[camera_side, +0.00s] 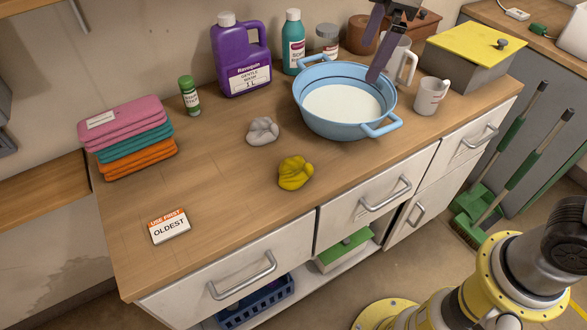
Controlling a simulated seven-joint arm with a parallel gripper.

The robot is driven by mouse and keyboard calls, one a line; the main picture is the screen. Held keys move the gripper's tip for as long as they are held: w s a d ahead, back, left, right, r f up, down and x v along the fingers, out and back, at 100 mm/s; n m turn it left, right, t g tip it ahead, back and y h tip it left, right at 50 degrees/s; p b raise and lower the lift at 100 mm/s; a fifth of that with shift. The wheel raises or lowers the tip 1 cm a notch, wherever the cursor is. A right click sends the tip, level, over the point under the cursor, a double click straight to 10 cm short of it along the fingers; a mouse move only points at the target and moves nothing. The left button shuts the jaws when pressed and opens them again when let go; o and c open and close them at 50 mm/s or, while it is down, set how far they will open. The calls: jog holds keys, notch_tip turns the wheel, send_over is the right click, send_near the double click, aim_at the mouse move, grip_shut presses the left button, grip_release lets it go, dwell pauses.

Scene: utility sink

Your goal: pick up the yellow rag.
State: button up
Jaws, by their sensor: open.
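The yellow rag (295,173) lies crumpled on the wooden counter, near its front edge and left of the blue basin. My gripper (373,48) is at the top of the view, above the blue basin (391,127), up and to the right of the rag. It is open, with nothing seen between its fingers. One finger points down over the basin's back rim. The rag is clear of the gripper and fully in sight.
A grey-white rag (262,131) lies just behind the yellow one. Folded cloths (125,138), a sign (169,227), a green-capped bottle (189,97) and a purple jug (240,55) stand around. A white cup (431,96) is right of the basin. The counter's front left is mostly clear.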

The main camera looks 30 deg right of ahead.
jog(key=w+a+f+n+g, duration=0.2)
jog(key=w+a+f, duration=0.3)
jog(key=a+f, duration=0.35)
jog(key=n, duration=0.1)
send_over(294, 171)
notch_tip(294, 171, down, 5)
jog(key=shift+g+h, duration=0.3)
jog(key=shift+h, duration=0.1)
notch_tip(294, 171, down, 13)
jog(key=shift+r, duration=0.15)
jog(key=c, duration=1.2)
